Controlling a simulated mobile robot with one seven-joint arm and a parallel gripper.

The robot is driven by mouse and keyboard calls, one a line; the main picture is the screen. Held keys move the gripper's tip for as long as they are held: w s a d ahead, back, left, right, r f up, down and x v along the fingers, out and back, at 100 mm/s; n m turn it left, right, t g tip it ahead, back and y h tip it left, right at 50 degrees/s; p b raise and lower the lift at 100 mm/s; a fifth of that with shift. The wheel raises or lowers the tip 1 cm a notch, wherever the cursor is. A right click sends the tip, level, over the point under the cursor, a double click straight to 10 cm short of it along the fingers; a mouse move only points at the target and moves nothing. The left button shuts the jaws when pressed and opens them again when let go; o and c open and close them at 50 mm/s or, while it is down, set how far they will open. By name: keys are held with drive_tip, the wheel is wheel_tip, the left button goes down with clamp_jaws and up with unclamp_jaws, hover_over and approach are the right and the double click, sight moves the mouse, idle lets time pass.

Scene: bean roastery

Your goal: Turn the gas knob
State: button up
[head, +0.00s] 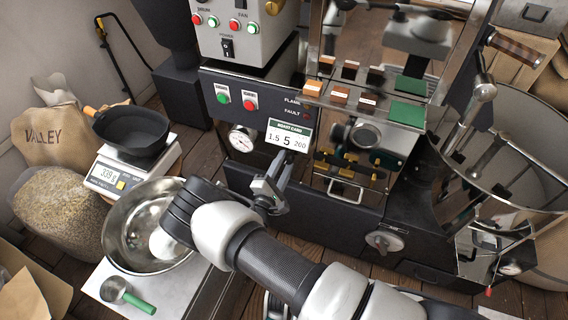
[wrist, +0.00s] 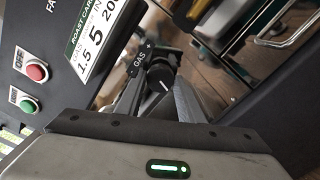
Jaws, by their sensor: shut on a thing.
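The gas knob (wrist: 160,76) is black and round with a white pointer line. It shows in the wrist view on the dark front panel, beside a black label (wrist: 141,60) reading GAS with a plus sign. My gripper (wrist: 163,88) has one finger on each side of the knob and is shut on it. In the head view my gripper (head: 270,188) reaches the machine's front below the roast card (head: 288,136), which reads 1.5, 5, 200. The knob is hidden behind my gripper there.
Green and red buttons (head: 236,101) and a pressure gauge (head: 242,138) sit left of the card. Sample trays (head: 339,95) and brass-knobbed parts stand to the right. A steel bowl (head: 120,221) and a scale (head: 107,176) with a black pan are at left, near my arm.

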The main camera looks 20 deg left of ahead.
drive_tip(key=shift+m, duration=0.4)
drive_tip(key=o, duration=1.1)
drive_tip(key=shift+c, duration=0.2)
drive_tip(key=shift+s, duration=0.15)
drive_tip(key=s+a+p, duration=0.1)
drive_tip(key=s+p, duration=0.1)
drive_tip(key=s, duration=1.5)
drive_tip(key=shift+a, duration=0.2)
